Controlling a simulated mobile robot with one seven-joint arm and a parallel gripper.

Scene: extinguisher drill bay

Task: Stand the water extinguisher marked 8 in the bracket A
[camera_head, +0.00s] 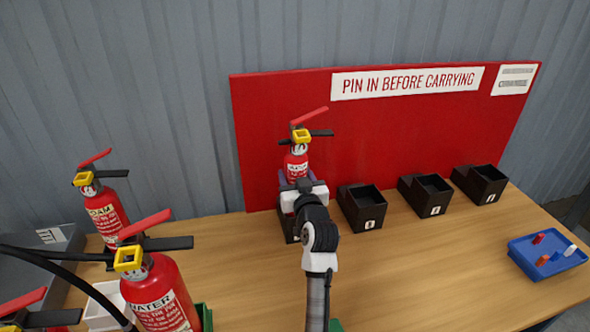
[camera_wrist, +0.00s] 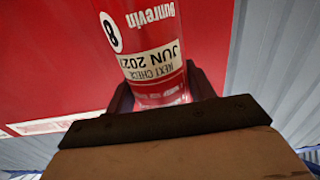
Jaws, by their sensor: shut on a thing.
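The red extinguisher marked 8 (camera_head: 298,167) is upright at the left end of the red board, with a yellow collar and red lever on top. The wrist view shows its body (camera_wrist: 150,35), upside down, with the 8 and a check label. My gripper (camera_head: 297,184) is shut around its body; the dark fingers (camera_wrist: 162,92) lie on both sides. The leftmost black bracket (camera_head: 287,228) is directly below, mostly hidden by my gripper and arm, its letter covered. I cannot tell whether the extinguisher's base is inside it or just above it.
Three more black brackets, the nearest (camera_head: 362,207) empty, stand to the right. A blue tray (camera_head: 548,256) with small pieces lies at the far right. Other extinguishers, one labelled FOAM (camera_head: 106,212) and one WATER (camera_head: 160,296), stand at left. The table's middle right is clear.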

